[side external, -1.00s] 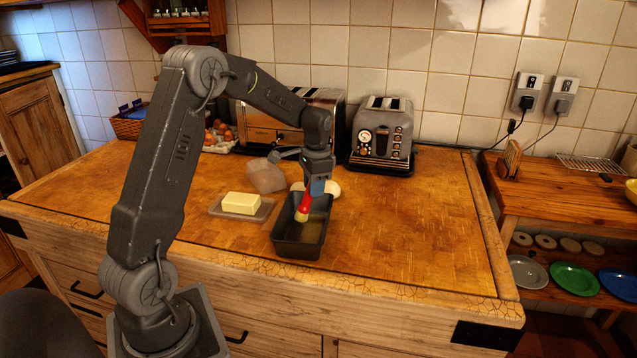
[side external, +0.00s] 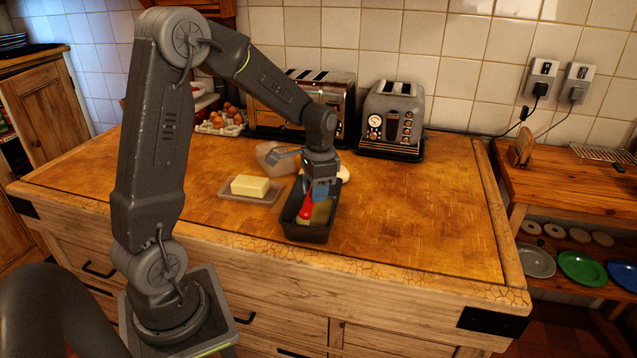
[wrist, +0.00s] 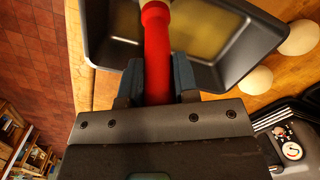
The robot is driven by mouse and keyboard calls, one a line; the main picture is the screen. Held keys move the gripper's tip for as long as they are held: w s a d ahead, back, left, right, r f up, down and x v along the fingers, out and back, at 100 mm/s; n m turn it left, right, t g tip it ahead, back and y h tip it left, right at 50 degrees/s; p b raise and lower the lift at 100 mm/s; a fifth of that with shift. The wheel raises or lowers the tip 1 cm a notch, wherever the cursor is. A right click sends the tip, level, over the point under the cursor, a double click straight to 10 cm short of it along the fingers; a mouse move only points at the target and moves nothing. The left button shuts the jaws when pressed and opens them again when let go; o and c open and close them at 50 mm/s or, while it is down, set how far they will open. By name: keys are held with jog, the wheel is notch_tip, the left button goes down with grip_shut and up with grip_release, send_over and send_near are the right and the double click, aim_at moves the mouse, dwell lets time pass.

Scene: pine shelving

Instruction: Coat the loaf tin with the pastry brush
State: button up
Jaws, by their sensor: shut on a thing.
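The dark loaf tin (side external: 309,233) stands on the wooden worktop; it also shows in the wrist view (wrist: 236,77). A yellowish film covers part of its floor. My gripper (side external: 320,192) is over the tin, its blue fingers shut on the red handle of the pastry brush (side external: 305,209). In the wrist view, my gripper (wrist: 158,82) has one finger on each side of the red brush handle (wrist: 157,45). The brush points down into the tin. Its bristles are mostly hidden, so contact with the tin cannot be told.
A butter block (side external: 250,186) on a dish (side external: 231,194) lies left of the tin. A translucent tub (side external: 271,154) and pale rounded items (side external: 344,174) are close behind. Two toasters (side external: 391,119) and eggs (side external: 222,120) stand along the back.

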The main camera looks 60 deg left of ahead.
jog(key=shift+w+a, duration=1)
jog(key=shift+w, duration=0.7)
jog(key=shift+w+a, duration=0.95)
jog(key=shift+w, duration=0.7)
jog(key=shift+w+a, duration=1)
jog(key=shift+w, duration=0.7)
jog(key=shift+s+d+r, duration=0.1)
jog(key=shift+s+d, duration=1.4)
jog(key=shift+d, duration=0.3)
jog(key=shift+s+d+f, duration=0.1)
jog(key=shift+s+d, duration=1.4)
jog(key=shift+d, duration=0.35)
jog(key=shift+s+d+r, duration=0.1)
jog(key=shift+s+d, duration=1.4)
jog(key=shift+d, duration=0.3)
notch_tip(320, 180, up, 8)
jog(key=shift+f, duration=0.4)
